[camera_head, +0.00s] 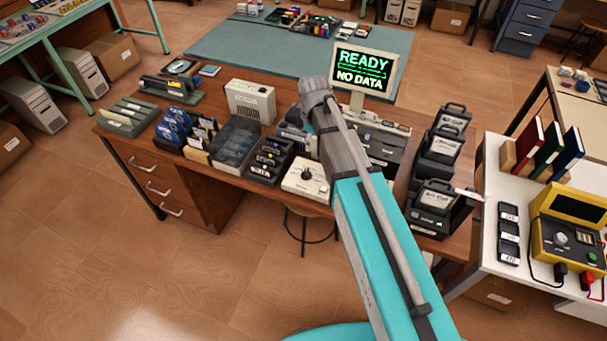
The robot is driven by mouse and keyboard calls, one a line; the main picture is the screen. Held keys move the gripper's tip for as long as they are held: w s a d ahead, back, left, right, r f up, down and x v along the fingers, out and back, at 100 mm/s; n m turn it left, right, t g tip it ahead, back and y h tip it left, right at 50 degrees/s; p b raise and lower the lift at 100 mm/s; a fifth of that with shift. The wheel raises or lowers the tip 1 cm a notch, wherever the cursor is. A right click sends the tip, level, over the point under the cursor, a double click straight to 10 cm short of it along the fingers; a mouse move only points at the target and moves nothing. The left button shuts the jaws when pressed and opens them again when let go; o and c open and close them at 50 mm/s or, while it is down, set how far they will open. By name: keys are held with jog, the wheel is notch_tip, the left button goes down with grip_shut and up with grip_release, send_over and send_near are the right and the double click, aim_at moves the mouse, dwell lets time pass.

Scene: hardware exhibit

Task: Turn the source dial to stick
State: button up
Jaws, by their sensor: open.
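A white box (301,187) with a round dark dial (306,174) on top sits at the front edge of the wooden desk, just left of my arm. It looks like the source dial; its markings are too small to read, so I cannot tell its setting. My turquoise and grey arm reaches up from the bottom over the desk. Its grey joint shows just left of the screen, above and behind the dial box. I cannot make out my gripper's fingers.
Left of the box stand a dark slotted tray (270,160), a clear-lidded bin (236,142) and blue card holders (180,130). Right of my arm are black devices (438,200). A white table (488,215) with a yellow meter (566,235) is at right.

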aim_at(306, 171)
jog(key=a+n, duration=0.1)
jog(key=s+n, duration=0.1)
jog(key=n, duration=0.1)
jog(key=shift+a, duration=0.35)
jog(key=shift+f, duration=0.15)
notch_tip(306, 171, down, 14)
jog(key=b, duration=1.4)
jog(key=shift+r, duration=0.2)
